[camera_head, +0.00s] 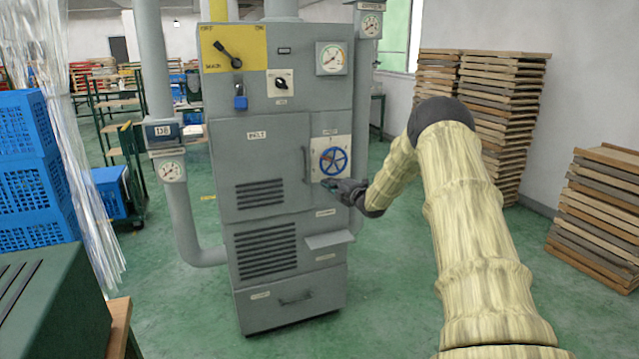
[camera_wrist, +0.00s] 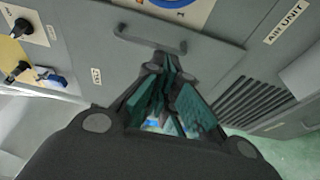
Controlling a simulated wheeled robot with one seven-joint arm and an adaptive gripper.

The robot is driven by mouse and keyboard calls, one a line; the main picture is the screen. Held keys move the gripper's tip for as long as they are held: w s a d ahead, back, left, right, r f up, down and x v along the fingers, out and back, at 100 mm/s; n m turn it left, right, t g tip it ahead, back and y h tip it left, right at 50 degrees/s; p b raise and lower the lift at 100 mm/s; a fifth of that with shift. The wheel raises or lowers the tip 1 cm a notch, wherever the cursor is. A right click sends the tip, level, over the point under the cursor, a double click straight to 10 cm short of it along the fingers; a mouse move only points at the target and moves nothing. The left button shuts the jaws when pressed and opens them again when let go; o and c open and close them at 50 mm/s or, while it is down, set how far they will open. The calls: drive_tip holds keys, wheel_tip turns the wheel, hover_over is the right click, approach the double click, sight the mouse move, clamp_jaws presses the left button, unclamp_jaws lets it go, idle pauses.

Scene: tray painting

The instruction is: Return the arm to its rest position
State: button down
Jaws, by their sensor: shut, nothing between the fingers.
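My arm, in a pale yellow sleeve, reaches in from the right in the head view. My gripper (camera_head: 341,190) is in front of the grey cabinet (camera_head: 262,150), below the blue handwheel (camera_head: 333,161). In the wrist view my gripper (camera_wrist: 165,62) is shut with nothing between its fingers, which have dark teal pads. Its tips are near a grey bar handle (camera_wrist: 150,40) on the cabinet door; I cannot tell whether they touch it. The handle (camera_head: 305,164) also shows in the head view.
The cabinet's yellow panel (camera_head: 233,48) has a black switch, with a blue padlock (camera_head: 240,98) below. A small grey shelf (camera_head: 328,240) juts out beneath my gripper. Stacked trays (camera_head: 500,110) stand at the right, blue crates (camera_head: 30,170) at the left.

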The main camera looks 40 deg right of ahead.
drive_tip(key=s+a+f+m+g+y+p, duration=0.1)
drive_tip(key=s+a+f+m+g, duration=0.3)
drive_tip(key=a+f, duration=1)
drive_tip(key=s+a+f+m+g+p, duration=0.2)
drive_tip(key=s+a+f+m, duration=0.3)
drive_tip(key=a+f, duration=0.8)
drive_tip(key=s+a+f+m+g, duration=0.2)
drive_tip(key=s+a+f, duration=0.2)
drive_tip(key=s+a, duration=0.45)
drive_tip(key=s+a+f+m+g, duration=0.25)
drive_tip(key=s+a+f, duration=0.25)
drive_tip(key=s+a, duration=0.4)
drive_tip(key=s+a+m+g+p, duration=0.1)
drive_tip(key=s+a+g, duration=0.1)
drive_tip(key=s, duration=0.9)
drive_tip(key=s+a+f+m+g, duration=0.1)
drive_tip(key=s+a+g, duration=0.2)
drive_tip(key=s, duration=0.8)
drive_tip(key=s+a+m+g+p, duration=0.1)
drive_tip(key=s+a, duration=0.4)
drive_tip(key=s, duration=0.6)
drive_tip(key=shift+s+a+f+m+g+p, duration=0.35)
drive_tip(key=shift+m+g, duration=0.2)
drive_tip(key=shift+g, duration=0.2)
